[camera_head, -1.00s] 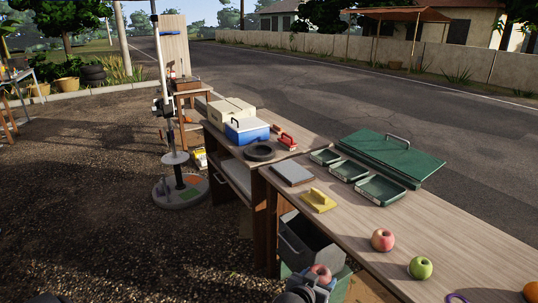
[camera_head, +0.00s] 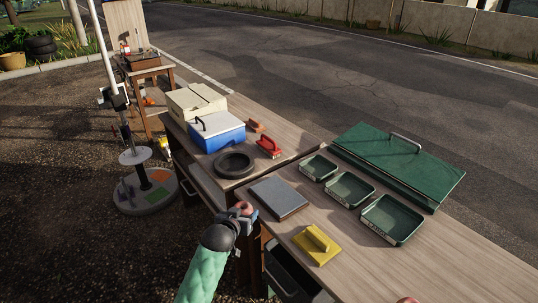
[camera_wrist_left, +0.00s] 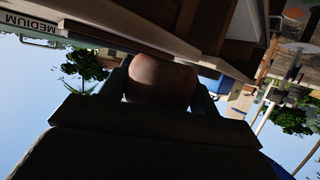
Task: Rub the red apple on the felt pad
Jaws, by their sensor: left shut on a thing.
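My left gripper (camera_head: 244,210) is shut on a reddish apple (camera_head: 244,206), just off the table's front-left edge. The apple also shows between the fingers in the left wrist view (camera_wrist_left: 160,78), dark in shadow. The grey flat pad (camera_head: 278,197), which looks like the felt pad, lies on the table to the right of the gripper. The apple appears apart from the pad; its height relative to it is hard to tell. My right gripper is not in view.
A yellow handled block (camera_head: 317,244) lies in front of the pad. Green trays (camera_head: 392,219) and a green lid (camera_head: 398,162) are to the right. A black ring (camera_head: 234,164), red handled brush (camera_head: 269,147) and blue cooler (camera_head: 217,132) stand behind. Another apple (camera_head: 408,300) is cut off below.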

